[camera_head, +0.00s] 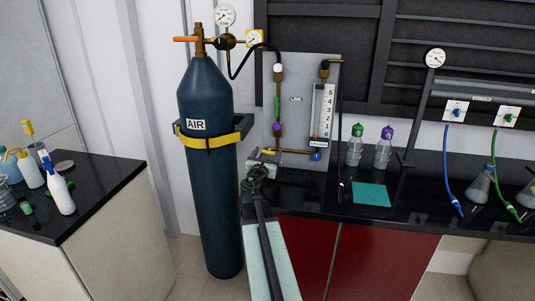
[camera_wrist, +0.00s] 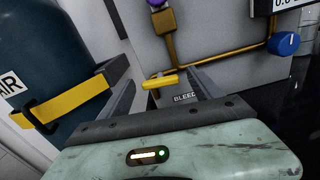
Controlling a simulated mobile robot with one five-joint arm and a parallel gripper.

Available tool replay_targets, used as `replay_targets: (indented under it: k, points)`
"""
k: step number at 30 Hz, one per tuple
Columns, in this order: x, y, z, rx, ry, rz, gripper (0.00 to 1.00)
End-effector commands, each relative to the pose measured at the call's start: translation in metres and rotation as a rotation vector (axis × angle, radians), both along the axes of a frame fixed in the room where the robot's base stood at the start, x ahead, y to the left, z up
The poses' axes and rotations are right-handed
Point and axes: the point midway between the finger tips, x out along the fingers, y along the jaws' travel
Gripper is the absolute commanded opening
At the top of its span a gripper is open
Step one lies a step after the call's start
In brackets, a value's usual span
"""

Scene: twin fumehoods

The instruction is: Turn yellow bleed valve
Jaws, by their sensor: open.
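The yellow bleed valve handle (camera_wrist: 160,81) shows in the wrist view, lying nearly level at the end of a brass pipe on the grey panel. A "BLEED" label is just below it. In the head view the yellow handle (camera_head: 268,152) is at the panel's lower left. My gripper (camera_wrist: 163,86) is open and empty, with one finger to the left and one to the right of the handle in the picture. I cannot tell whether either finger touches it. In the head view my gripper (camera_head: 262,165) is just below the handle, its fingers mostly hidden.
A dark blue AIR cylinder (camera_head: 212,205) with a yellow strap (camera_wrist: 70,103) stands close on the left. A blue knob (camera_wrist: 284,44) is right of the handle. Two bottles (camera_head: 382,150) and a teal mat (camera_head: 371,194) are on the black bench to the right.

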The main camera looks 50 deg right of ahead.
Motion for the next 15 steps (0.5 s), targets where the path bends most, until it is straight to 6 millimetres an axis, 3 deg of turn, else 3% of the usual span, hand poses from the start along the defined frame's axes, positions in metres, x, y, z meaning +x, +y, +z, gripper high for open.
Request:
replay_targets:
  k: [3,11,15]
  points:
    - [0.0114,-0.0168,-0.0001,0.001,-0.001,-0.001,0.74]
    - [0.0123,-0.0185,-0.0002,0.001,-0.002,0.001,0.74]
    - [0.0124,-0.0183,-0.0002,0.001,-0.002,0.001,0.38]
